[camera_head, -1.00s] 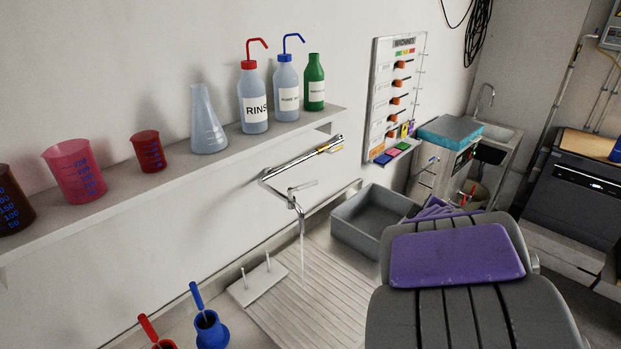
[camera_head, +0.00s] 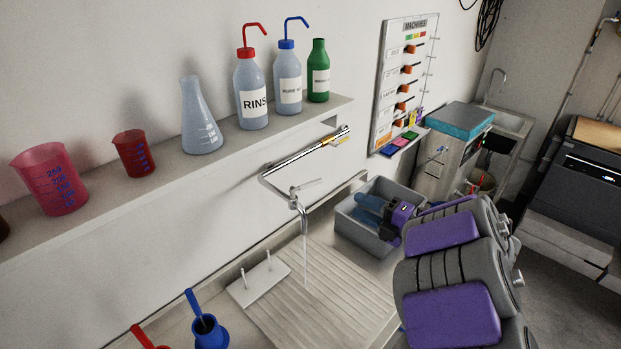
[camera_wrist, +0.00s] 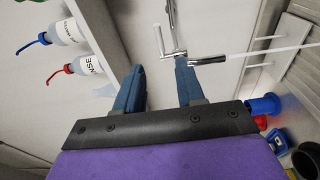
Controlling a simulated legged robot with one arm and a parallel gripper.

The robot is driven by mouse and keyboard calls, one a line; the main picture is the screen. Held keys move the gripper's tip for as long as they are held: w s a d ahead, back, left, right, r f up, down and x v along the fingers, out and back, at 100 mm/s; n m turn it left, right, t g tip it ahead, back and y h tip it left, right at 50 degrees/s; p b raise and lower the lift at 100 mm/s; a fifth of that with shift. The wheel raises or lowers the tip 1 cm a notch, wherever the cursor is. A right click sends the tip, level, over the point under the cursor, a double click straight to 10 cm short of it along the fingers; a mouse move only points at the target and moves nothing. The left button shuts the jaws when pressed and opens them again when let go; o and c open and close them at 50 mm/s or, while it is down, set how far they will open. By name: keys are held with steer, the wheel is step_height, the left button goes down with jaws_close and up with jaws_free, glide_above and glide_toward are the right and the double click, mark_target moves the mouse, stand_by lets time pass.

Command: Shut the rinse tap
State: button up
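The chrome rinse tap (camera_head: 297,203) hangs from a wall-mounted pipe over the ribbed drainboard, with a thin lever (camera_head: 308,184) above its spout. A thin stream of water (camera_head: 305,258) runs from the spout. In the wrist view the tap (camera_wrist: 207,60) lies just beyond my fingertips, and the stream (camera_wrist: 270,51) runs off to the right. My gripper (camera_wrist: 158,66) is open and empty, its two blue fingers apart. In the head view my gripper (camera_head: 357,207) appears to the right of the tap, in front of the grey basin. No contact with the tap is clear.
A shelf (camera_head: 120,198) above holds beakers, a flask and bottles, including the red-capped rinse bottle (camera_head: 252,95). A grey basin (camera_head: 345,229) stands behind my gripper. A white plate with two pegs (camera_head: 257,283) and a blue holder (camera_head: 209,332) lie left of the drainboard (camera_head: 325,300).

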mark_target(306, 186)
steer(key=b+x, duration=0.2)
steer(key=x, duration=1.5)
steer(key=shift+a, duration=0.35)
steer(key=shift+f, duration=0.1)
steer(key=shift+c, duration=0.4)
jaws_close()
steer(key=shift+f, duration=0.1)
